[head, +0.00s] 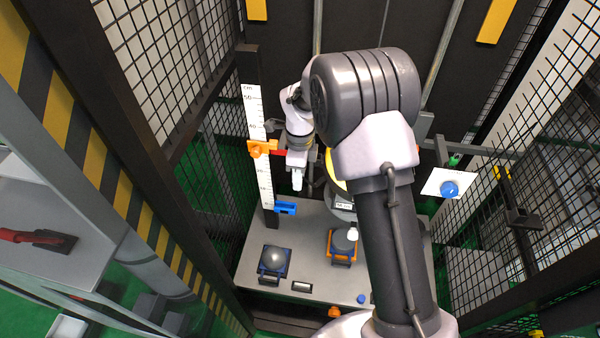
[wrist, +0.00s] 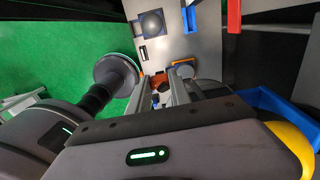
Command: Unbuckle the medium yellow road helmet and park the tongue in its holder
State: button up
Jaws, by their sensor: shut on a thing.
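The yellow helmet (head: 334,172) is largely hidden behind my arm in the head view. A yellow curve of its shell (wrist: 293,146) shows at the lower right of the wrist view. My gripper (head: 297,186) is beside the helmet, left of it in the head view, pointing down above the grey table. In the wrist view its fingers (wrist: 160,92) are close together on a small thing, apparently the buckle tongue, too small and covered to make out clearly. The strap and buckle body cannot be told apart. I cannot tell which part is the tongue's holder.
A white scale post (head: 266,180) with an orange slider (head: 259,149) and a blue bracket (head: 286,207) stands close left of my gripper. A dome in a blue frame (head: 273,262) and one in an orange frame (head: 341,247) sit on the table (head: 316,274). Mesh walls flank it.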

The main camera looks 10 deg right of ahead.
jog(key=s+b, duration=0.3)
jog(key=s, duration=0.4)
jog(key=s+d+f+b, duration=0.1)
jog(key=s+d+b, duration=0.1)
jog(key=s+d, duration=0.5)
jog(key=s+d+b, duration=0.1)
jog(key=s+d, duration=0.2)
jog(key=d, duration=0.8)
jog(key=w+d+r+p, duration=0.15)
jog(key=d+p, duration=0.25)
jog(key=d, duration=0.8)
jog(key=w+d+r+p, duration=0.5)
jog(key=w+r+p, duration=0.2)
jog(key=r+p, duration=0.2)
jog(key=w+a, duration=0.1)
jog(key=w+a+p, duration=0.1)
jog(key=w, duration=0.1)
jog(key=w+a+p, duration=0.1)
jog(key=w, duration=0.1)
jog(key=shift+w+a+f, duration=0.2)
jog(key=shift+a+f, duration=0.05)
jog(key=shift+f, duration=0.15)
jog(key=shift+w, duration=0.1)
dwell(0.6)
